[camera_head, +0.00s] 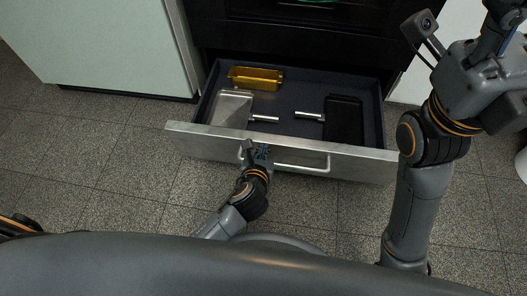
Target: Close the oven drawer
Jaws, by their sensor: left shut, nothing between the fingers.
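The oven drawer (345,162) stands pulled out below the black oven (300,35). Its metal front panel faces me and carries a bar handle (303,168). My left gripper (256,150) is shut and empty at the outer face of the front panel, at the left part of the handle. I cannot tell whether it touches the panel. My right arm stands raised at the right; its gripper fingers are not in view.
Inside the drawer are a gold loaf pan (256,78), a light metal pan (232,108) and a black pan (343,120), the last two with metal handles. A pale cabinet (110,45) stands left of the oven. The tiled floor (100,160) left of the drawer is clear.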

